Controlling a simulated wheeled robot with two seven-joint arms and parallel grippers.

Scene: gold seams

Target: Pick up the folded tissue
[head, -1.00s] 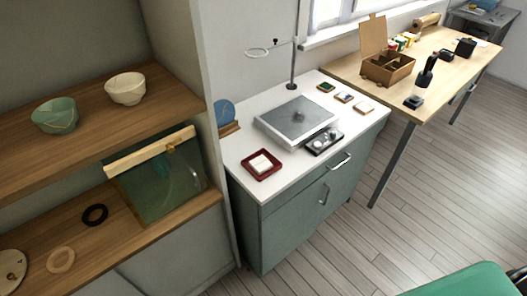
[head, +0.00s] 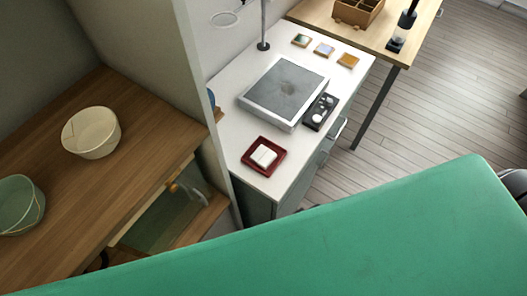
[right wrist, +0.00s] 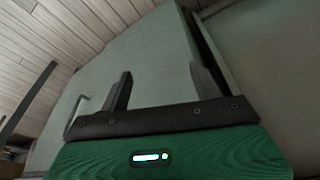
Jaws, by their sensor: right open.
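The folded tissue (head: 264,156) is a small white folded pad. It lies in a dark red square tray (head: 249,162) near the front left corner of the white cabinet top (head: 231,148) in the head view. My right gripper (right wrist: 163,82) shows in the right wrist view, its two dark fingers wide apart with nothing between them. It faces a plain grey-green cabinet front, and the tissue is not in that view. My left gripper is in neither current view.
A grey framed panel (head: 284,88) and a black tray with small round items (head: 319,112) share the cabinet top. A wooden shelf with a cream bowl (head: 91,132) and a green bowl (head: 19,204) stands left. A large green surface covers the lower head view.

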